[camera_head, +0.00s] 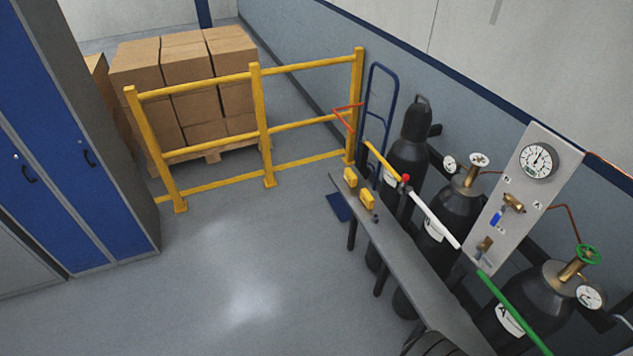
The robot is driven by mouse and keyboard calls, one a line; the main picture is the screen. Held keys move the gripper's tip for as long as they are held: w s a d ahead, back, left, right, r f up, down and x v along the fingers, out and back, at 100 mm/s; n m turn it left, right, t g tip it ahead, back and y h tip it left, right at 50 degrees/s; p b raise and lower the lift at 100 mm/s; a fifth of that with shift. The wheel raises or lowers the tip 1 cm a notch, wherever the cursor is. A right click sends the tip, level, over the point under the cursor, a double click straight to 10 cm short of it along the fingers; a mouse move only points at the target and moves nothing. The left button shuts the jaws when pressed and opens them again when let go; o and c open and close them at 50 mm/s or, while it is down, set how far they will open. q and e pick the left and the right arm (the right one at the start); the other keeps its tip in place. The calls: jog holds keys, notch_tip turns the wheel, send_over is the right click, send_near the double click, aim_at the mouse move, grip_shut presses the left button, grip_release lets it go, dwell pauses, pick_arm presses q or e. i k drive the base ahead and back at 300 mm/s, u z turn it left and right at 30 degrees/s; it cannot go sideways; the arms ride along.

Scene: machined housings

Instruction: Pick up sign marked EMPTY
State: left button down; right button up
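No sign with a readable EMPTY marking shows in the head view. Two small yellow pieces, a farther one (350,177) and a nearer one (367,200), rest at the far end of a narrow grey bench (408,258); any lettering on them is too small to read. White labels show on the dark gas cylinders, such as the label on the nearest cylinder (509,321), and their text is also not readable. Neither of my grippers can be made out in this view.
Cylinders (408,150) stand behind the bench, beside a gauge panel (525,195) and a blue hand truck (369,105). Yellow railing (262,125) fronts stacked cartons (186,78). Blue lockers (75,150) stand left. The middle floor (235,265) is clear. A dark ribbed shape enters at the bottom.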

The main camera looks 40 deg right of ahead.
aim_at(367, 199)
jog(key=z, duration=0.15)
jog(key=i, duration=1.25)
jog(key=z, duration=0.5)
